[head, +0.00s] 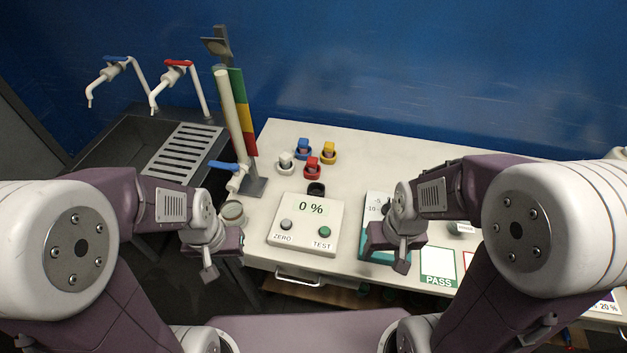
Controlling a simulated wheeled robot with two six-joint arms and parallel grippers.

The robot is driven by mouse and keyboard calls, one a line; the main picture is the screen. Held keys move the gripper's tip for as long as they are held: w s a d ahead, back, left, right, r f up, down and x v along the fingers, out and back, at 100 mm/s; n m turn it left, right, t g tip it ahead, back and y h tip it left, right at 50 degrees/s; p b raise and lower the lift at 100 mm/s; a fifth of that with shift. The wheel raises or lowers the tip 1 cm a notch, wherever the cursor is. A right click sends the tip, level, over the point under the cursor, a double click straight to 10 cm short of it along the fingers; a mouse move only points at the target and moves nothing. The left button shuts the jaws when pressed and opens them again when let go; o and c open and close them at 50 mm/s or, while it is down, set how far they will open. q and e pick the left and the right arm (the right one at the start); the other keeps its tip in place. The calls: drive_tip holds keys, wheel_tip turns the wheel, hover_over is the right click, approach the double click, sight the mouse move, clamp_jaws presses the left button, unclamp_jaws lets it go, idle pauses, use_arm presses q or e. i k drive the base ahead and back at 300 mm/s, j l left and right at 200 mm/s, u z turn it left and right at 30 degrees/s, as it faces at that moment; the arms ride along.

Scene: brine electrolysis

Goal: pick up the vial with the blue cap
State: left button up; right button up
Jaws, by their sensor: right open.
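The blue-capped vial (303,146) stands on the white table toward the back, in a cluster of small capped vials. A yellow-capped one (328,150) is to its right, a white one (286,160) to its left, and a red-capped one (312,165) in front. My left gripper (208,270) hangs off the table's left front corner, well away from the vials; whether its jaws are open is not clear. My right gripper (401,264) is open over the table's front edge, in front of the teal device (375,252), and is also far from the vials.
A tester (306,224) reading 0 % sits mid-table, with a black holder (317,189) behind it. A tall tube (228,103) with a blue valve (226,166) stands left, above a small jar (232,212). A PASS card (438,266) lies right. The back right of the table is clear.

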sight(303, 144)
drive_tip(key=i+j+u, duration=0.65)
drive_tip(key=u, duration=0.2)
